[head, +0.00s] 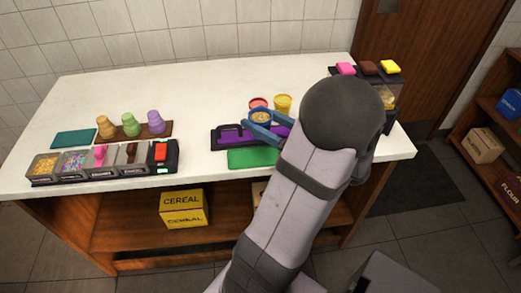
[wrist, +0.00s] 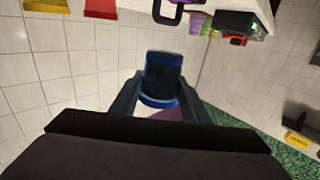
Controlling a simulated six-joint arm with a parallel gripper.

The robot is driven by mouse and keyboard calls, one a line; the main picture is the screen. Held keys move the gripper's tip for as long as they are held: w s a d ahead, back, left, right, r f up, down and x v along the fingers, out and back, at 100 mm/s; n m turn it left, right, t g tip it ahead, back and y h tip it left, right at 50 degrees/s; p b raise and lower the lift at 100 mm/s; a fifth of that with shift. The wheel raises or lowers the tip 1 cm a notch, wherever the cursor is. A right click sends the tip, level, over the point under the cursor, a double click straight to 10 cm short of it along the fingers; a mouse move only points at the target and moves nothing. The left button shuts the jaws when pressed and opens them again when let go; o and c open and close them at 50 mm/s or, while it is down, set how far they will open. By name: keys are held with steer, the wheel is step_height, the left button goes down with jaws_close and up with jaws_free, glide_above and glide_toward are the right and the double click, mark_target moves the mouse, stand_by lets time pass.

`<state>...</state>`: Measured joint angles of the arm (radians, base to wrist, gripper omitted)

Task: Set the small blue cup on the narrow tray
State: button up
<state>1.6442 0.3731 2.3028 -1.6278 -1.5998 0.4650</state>
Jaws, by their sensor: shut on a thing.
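The small blue cup (head: 261,118) has tan contents in the head view. It shows as a dark blue cup (wrist: 163,75) between my fingers in the wrist view. My gripper (head: 264,125) is shut on it; the fingers (wrist: 160,95) lie on either side of the cup. The narrow tray (head: 228,140) is dark with a purple inside and a handle at its left end. The cup appears over the tray's right part in the head view; I cannot tell whether it touches. My arm hides the tray's right end.
A red cup (head: 258,103) and a yellow cup (head: 283,104) stand just behind the blue cup. A green mat (head: 253,158) lies in front of the tray. Topping bins (head: 75,165) and a cone rack (head: 160,129) are at the left. The counter's back left is clear.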

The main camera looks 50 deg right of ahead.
steer(key=shift+f+b, duration=0.35)
steer(key=shift+f, duration=4)
steer(key=shift+f, duration=0.25)
steer(key=o, duration=1.1)
steer(key=shift+r, duration=0.1)
steer(key=shift+r, duration=0.1)
steer(key=shift+r, duration=0.15)
steer(key=s+b, duration=0.1)
steer(key=s, duration=0.6)
steer(key=shift+s, duration=0.25)
